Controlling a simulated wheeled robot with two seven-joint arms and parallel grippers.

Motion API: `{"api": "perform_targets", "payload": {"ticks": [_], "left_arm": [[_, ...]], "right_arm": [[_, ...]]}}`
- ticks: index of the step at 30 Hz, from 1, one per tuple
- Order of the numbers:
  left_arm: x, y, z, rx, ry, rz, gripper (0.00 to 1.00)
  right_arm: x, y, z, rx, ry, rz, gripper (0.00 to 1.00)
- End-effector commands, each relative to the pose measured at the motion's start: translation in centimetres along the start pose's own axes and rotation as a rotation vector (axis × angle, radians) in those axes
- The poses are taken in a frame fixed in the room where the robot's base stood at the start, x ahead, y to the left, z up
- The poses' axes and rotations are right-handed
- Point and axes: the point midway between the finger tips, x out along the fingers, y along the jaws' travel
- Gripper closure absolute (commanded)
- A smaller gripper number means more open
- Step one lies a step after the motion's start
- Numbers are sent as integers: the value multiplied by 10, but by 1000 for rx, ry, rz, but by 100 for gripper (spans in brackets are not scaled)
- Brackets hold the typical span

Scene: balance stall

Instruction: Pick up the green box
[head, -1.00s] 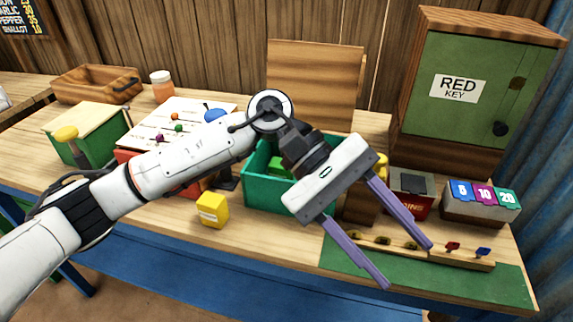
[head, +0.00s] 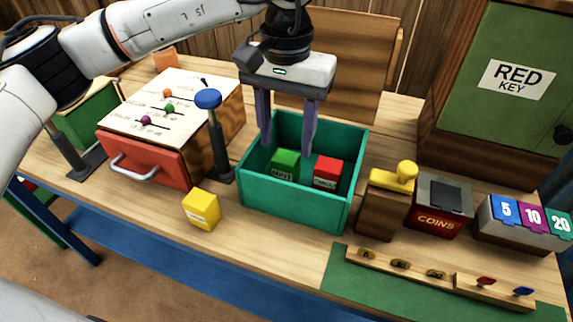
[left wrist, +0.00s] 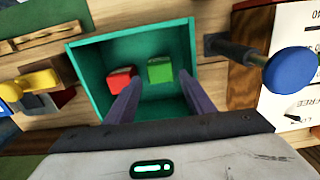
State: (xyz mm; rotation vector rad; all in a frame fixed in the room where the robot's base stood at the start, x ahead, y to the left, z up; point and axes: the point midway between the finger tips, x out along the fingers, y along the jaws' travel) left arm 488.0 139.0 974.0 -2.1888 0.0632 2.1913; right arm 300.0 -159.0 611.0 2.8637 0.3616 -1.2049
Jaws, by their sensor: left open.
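The green box (head: 285,164) sits inside a teal open crate (head: 291,203), left of a red box (head: 327,171). In the left wrist view the green box (left wrist: 160,70) and the red box (left wrist: 121,79) lie side by side in the crate (left wrist: 87,81). My left gripper (head: 285,150) is open and points down over the crate, with its fingers spread and nothing between them. In the left wrist view its purple fingers reach toward the boxes. I cannot tell whether the fingertips are below the crate's rim. My right gripper is not in view.
A blue-topped post (head: 208,99) stands just left of the crate, beside a red drawer (head: 155,158). A yellow box (head: 201,209) is in front. A yellow-handled brown block (head: 380,210) and a coin box (head: 440,205) stand to the right. A green cabinet (head: 500,85) is behind.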

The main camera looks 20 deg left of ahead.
Motion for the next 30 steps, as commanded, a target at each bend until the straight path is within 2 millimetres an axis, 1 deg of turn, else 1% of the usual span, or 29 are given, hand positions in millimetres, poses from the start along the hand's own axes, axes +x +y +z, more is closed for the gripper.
{"api": "perform_targets", "payload": {"ticks": [3, 10, 14, 20, 24, 26, 30], "left_arm": [[12, 0, 1, 0, -2, 1, 52], [46, -1, 1, 0, -2, 1, 52], [53, -1, 1, 0, 0, 3, 52], [54, -1, 1, 0, 0, 3, 52], [54, -1, 0, 0, 1, 3, 75], [53, -1, 0, 0, 1, 3, 85], [53, -1, 0, 0, 1, 3, 85]], "right_arm": [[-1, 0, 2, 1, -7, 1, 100], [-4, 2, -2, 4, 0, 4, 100], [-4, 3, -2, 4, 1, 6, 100], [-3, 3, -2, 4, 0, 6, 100], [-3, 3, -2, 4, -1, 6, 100], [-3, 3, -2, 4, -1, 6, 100], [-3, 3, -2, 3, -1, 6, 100]]}}
